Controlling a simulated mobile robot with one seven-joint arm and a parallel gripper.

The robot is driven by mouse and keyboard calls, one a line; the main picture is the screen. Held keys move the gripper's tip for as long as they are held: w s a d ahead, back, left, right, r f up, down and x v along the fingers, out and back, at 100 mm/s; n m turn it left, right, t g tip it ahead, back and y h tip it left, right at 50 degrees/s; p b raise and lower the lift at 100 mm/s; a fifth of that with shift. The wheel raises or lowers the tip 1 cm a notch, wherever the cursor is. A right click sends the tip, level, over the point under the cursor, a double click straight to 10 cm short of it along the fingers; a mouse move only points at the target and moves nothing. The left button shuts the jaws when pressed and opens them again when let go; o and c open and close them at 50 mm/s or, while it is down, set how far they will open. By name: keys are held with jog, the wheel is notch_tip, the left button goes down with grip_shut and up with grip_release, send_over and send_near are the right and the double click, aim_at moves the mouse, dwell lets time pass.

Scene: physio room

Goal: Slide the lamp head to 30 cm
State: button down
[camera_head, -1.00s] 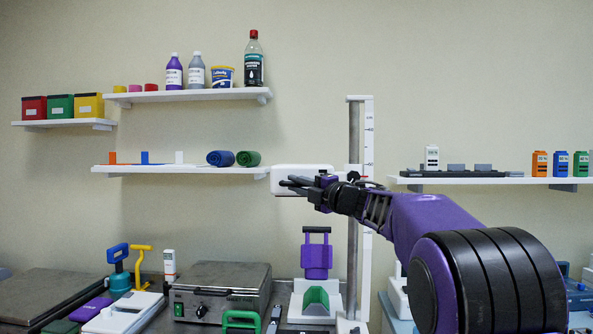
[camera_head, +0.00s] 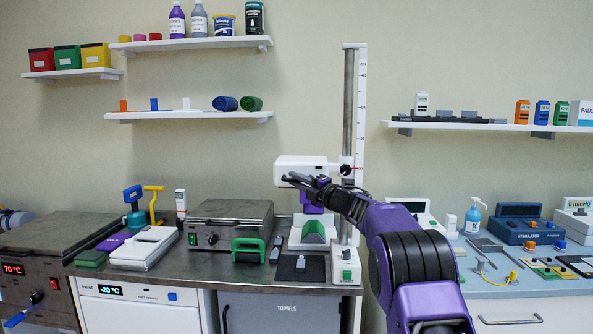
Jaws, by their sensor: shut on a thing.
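The lamp head (camera_head: 300,163) is a white box on the upright pole (camera_head: 348,100), in the middle of the view. A white scale strip (camera_head: 361,110) runs beside the pole; its numbers are too small to read. A black knob (camera_head: 346,169) and a thin red pointer (camera_head: 357,168) sit at the lamp head's right end, on the lower part of the scale. My gripper (camera_head: 290,181) is shut at the lamp head's lower front edge. The fingers' exact grip is partly hidden by my wrist.
A steel heater box (camera_head: 230,222) stands to the left. A white shelf (camera_head: 190,116) is at upper left, another (camera_head: 480,125) at right.

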jog(key=shift+f, duration=0.45)
jog(key=shift+f, duration=0.1)
jog(key=c, duration=0.8)
grip_release()
jog(key=shift+c, duration=0.2)
jog(key=shift+s+d, duration=0.15)
jog(key=b+v, duration=0.2)
jog(key=v, duration=1.5)
